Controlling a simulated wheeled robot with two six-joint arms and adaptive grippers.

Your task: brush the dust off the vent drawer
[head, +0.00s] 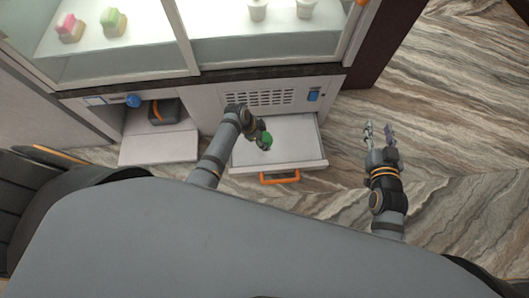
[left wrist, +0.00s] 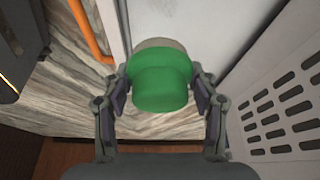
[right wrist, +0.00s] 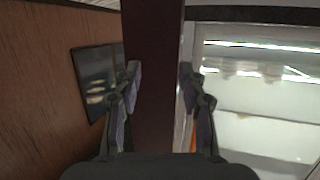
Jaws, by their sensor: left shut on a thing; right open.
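The vent drawer (head: 292,153) is pulled out below the slotted vent panel (head: 258,97), with an orange handle (head: 280,177) on its front. My left gripper (head: 265,140) is over the drawer and shut on a green round-topped brush (left wrist: 160,80). The brush's underside is hidden, so I cannot tell whether it touches the drawer floor. The drawer's pale inside also shows in the left wrist view (left wrist: 205,25); I cannot make out dust on it. My right gripper (head: 379,128) is open and empty, to the right of the drawer above the floor.
An open compartment (head: 160,145) at left holds a dark box with an orange stripe (head: 164,111). The glass case above holds sweets (head: 70,28) and white cups. The patterned floor (head: 450,120) at right is clear.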

